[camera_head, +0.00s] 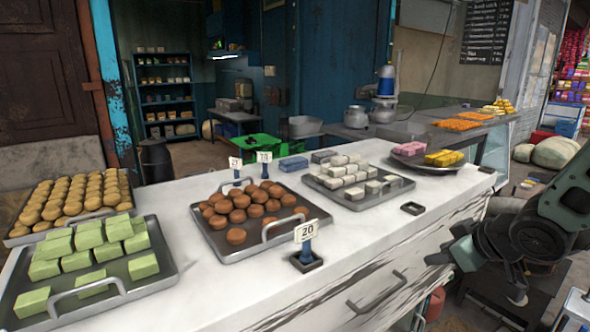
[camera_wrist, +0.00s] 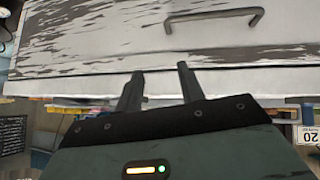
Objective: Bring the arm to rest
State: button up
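My gripper (camera_wrist: 162,82) shows in the wrist view with its two dark fingers apart and nothing between them. They lie in front of the worn white counter front, below a metal handle (camera_wrist: 213,16) in that view. The gripper end points left toward the counter front. I cannot tell from these views whether it touches the counter.
The counter holds trays of green blocks (camera_head: 95,250), round brown sweets (camera_head: 250,208) and white cubes (camera_head: 352,178). A price stand marked 20 (camera_head: 306,240) is at its front edge. A handle (camera_head: 377,294) sticks out from the counter front. Sacks (camera_head: 553,152) lie on the right.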

jog(key=s+d+m+g+h, duration=0.3)
jog(key=s+m+g, duration=0.3)
jog(key=s, duration=0.7)
jog(key=s+a+r+n+g, duration=0.1)
jog(key=s+a+n, duration=0.2)
jog(key=s+a, duration=0.4)
jog(key=s+a+r+n+g, duration=0.1)
jog(key=s+a+n, duration=0.3)
jog(key=s+a, duration=0.3)
jog(key=a, duration=0.5)
jog(key=shift+g+y, duration=0.3)
